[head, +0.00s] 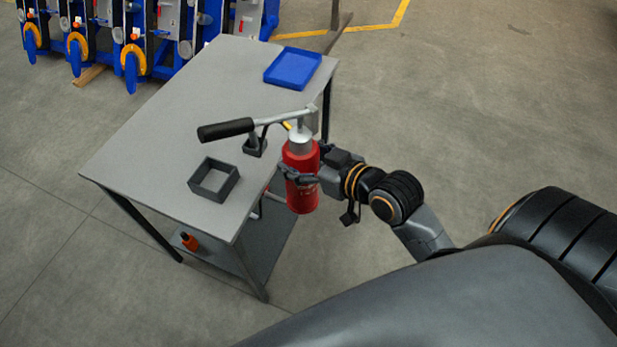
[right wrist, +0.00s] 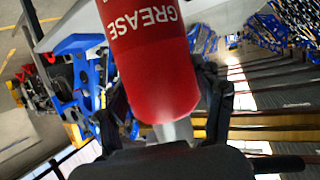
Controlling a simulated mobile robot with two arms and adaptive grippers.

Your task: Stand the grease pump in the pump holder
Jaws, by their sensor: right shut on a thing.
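The grease pump (head: 301,178) has a red body, a silver head and a black-handled lever reaching left. My right gripper (head: 303,177) is shut around the red body and holds the pump roughly upright beside the table's right edge. In the right wrist view the red body (right wrist: 155,60) with the word GREASE sits between the fingers (right wrist: 170,100). The pump holder, likely the dark square open frame (head: 213,181), is on the table's near part, left of the pump, and looks empty. My left gripper is not in view.
The grey table (head: 190,110) is mostly clear. A blue tray (head: 293,68) lies at its far right corner. A small dark block (head: 254,147) stands behind the pump's lever. An orange item (head: 189,241) is on the lower shelf. Blue machinery (head: 135,45) stands behind.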

